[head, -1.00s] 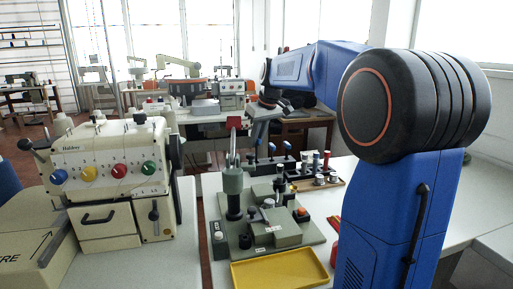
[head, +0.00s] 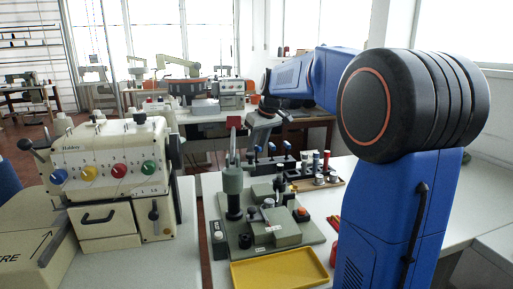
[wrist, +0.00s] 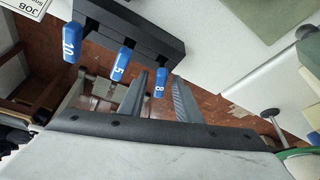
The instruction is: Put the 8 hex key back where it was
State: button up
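The blue-handled 8 hex key (wrist: 160,82) stands in the black rack (wrist: 120,28) beside the 5 key (wrist: 122,63) and the 10 key (wrist: 72,42), at the end of the row. My gripper (wrist: 161,75) is open in the wrist view. Its two fingers are on either side of the 8 handle, with a visible gap on each side. The key shafts are hidden. In the head view my gripper (head: 253,139) is above the rack's left part, where blue handles (head: 272,147) show.
A green-grey fixture (head: 270,236) and a yellow tray (head: 280,268) are in front of the rack. Spools (head: 321,168) stand to its right. A cream machine (head: 112,165) is at the left. A label card (wrist: 25,6) lies near the rack.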

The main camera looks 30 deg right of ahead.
jog(key=v, duration=1.2)
jog(key=shift+w+r, duration=0.1)
jog(key=shift+r, duration=0.05)
